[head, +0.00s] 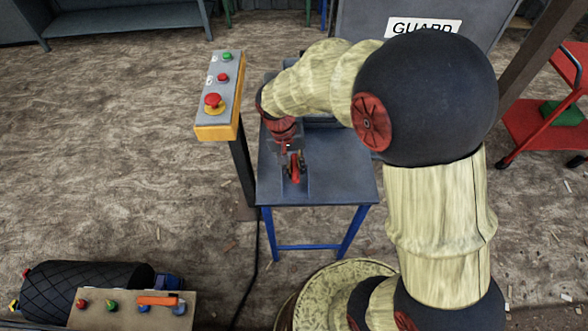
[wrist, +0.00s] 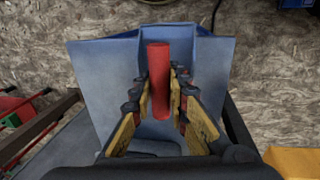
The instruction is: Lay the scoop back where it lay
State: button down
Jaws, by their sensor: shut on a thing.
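In the head view my gripper (head: 291,160) is over the front left part of a small grey table (head: 345,185) with blue legs. The red handle (head: 295,172) shows there at the fingers. My arm hides the table's back part.
A control post (head: 217,95) with green and red buttons stands close left of the table. A guard panel (head: 372,25) is behind it. A red cart (head: 545,125) stands at the right. A button box (head: 130,308) is at the lower left. The table's right front is clear.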

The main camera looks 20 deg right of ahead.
jog(key=shift+w+d+f+b, duration=0.35)
jog(key=shift+w+f, duration=0.75)
jog(key=shift+f, duration=0.5)
jog(key=shift+w+d+f+b, duration=0.3)
jog(key=shift+w+f+b, duration=0.2)
jog(key=shift+w+f, duration=0.85)
jog(key=shift+w+d+f+b, duration=0.35)
jog(key=shift+w+f, duration=0.45)
jog(key=shift+f, duration=1.1)
jog(key=shift+f, duration=0.2)
jog(key=c, duration=1.7)
grip_release()
jog(key=shift+c, duration=0.2)
jog(key=shift+r, duration=0.15)
